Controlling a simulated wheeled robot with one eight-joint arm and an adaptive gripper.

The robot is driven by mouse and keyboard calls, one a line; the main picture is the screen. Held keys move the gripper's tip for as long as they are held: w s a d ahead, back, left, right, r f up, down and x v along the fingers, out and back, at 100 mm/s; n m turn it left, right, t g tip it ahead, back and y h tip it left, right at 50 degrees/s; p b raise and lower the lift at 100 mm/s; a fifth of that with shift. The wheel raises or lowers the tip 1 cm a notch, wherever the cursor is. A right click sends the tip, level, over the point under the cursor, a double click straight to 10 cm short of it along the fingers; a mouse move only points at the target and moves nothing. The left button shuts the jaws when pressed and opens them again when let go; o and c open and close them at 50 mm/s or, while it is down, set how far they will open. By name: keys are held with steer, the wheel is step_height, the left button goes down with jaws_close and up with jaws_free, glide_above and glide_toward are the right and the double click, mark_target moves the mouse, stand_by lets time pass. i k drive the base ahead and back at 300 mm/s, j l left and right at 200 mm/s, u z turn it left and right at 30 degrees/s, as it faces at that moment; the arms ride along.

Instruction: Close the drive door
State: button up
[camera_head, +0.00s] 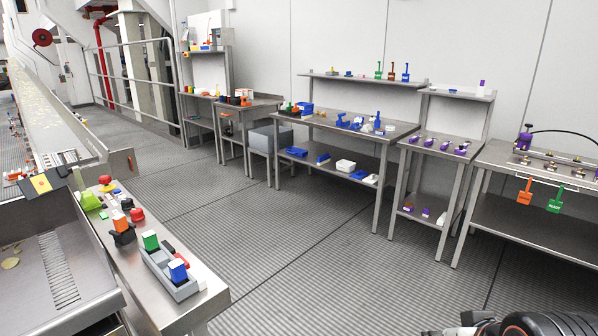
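I cannot make out a drive door for certain in the head view. I cannot tell whether either belongs to the drive door. Part of my arm, dark and rounded, shows at the lower right edge. My gripper's fingers are not visible, so its opening and any contact are hidden.
A steel bench (205,306) beside the housing holds a grey tray (183,291) with coloured blocks. The ribbed floor (300,240) between is clear.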

mark_target(123, 166)
steer(key=i+l, duration=0.15)
steer(key=i, duration=0.65)
steer(key=i+l, duration=0.1)
steer(key=i, duration=0.7)
steer(key=i+j+u, duration=0.25)
steer(key=i+u, duration=0.15)
steer(key=i+j+u, duration=0.1)
steer(key=i+u, duration=0.75)
steer(key=i+l+u, duration=0.25)
steer(key=i+u, duration=0.3)
steer(key=i, duration=0.95)
steer(key=i+l+u, duration=0.15)
steer(key=i, duration=0.95)
steer(key=i+j, duration=0.15)
steer(key=i, duration=0.4)
steer(key=i+j+z, duration=0.1)
steer(key=i, duration=0.4)
steer(key=i+j, duration=0.3)
steer(key=i, duration=0.25)
steer(key=i+j+z, duration=0.1)
steer(key=i, duration=0.4)
steer(key=i+j, duration=0.35)
steer(key=i, duration=0.2)
steer(key=l+z, duration=0.05)
